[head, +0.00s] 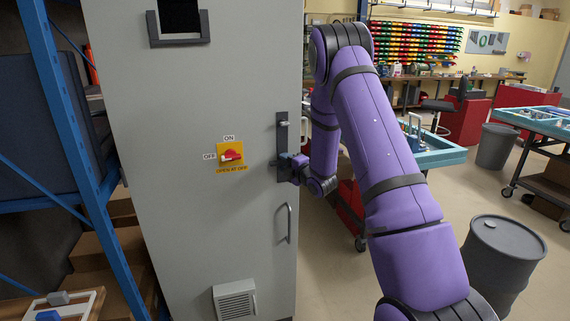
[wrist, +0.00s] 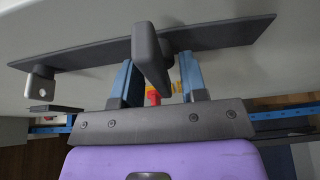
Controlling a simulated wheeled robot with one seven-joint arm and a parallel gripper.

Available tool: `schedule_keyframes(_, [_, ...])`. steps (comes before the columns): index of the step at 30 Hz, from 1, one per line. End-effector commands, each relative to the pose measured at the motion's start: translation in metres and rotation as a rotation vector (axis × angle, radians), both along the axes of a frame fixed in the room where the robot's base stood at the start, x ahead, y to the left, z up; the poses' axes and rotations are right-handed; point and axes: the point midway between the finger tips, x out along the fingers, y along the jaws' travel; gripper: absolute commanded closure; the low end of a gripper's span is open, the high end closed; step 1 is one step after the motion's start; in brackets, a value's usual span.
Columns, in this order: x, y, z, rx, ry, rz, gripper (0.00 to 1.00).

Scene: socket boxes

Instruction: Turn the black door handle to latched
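The black door handle (head: 282,138) sits on a long upright black plate on the grey cabinet door, near its right edge. In the wrist view the plate runs across the top of the picture and the handle's lever (wrist: 150,58) sticks out toward the camera. My gripper (head: 291,164) is at the lower part of the plate. In the wrist view its two blue fingers (wrist: 158,68) are apart, one on each side of the lever, with gaps visible. The gripper hides part of the handle in the head view, so the lever's exact angle is hard to tell.
A red rotary switch (head: 231,156) on a yellow plate is left of the handle. A grey pull bar (head: 289,223) is below it. A blue shelf rack (head: 55,90) stands at the left. A dark drum (head: 503,262) stands on the floor at the right.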

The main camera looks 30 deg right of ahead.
Motion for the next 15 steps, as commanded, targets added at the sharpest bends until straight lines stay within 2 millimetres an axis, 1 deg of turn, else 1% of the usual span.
schedule_keyframes(3, [0.0041,0.0008,0.0000,0.001,0.000,0.000,0.61])
schedule_keyframes(10, [0.0046,0.0010,0.0000,0.001,0.000,0.001,0.61])
schedule_keyframes(11, [0.0046,0.0009,0.0000,0.001,0.000,0.001,0.63])
schedule_keyframes(12, [0.0046,0.0009,0.0000,0.001,0.000,0.001,0.72])
schedule_keyframes(14, [0.0045,0.0010,0.0000,0.001,0.000,0.001,0.86])
schedule_keyframes(15, [0.0045,0.0010,0.0000,0.001,0.000,0.001,0.95])
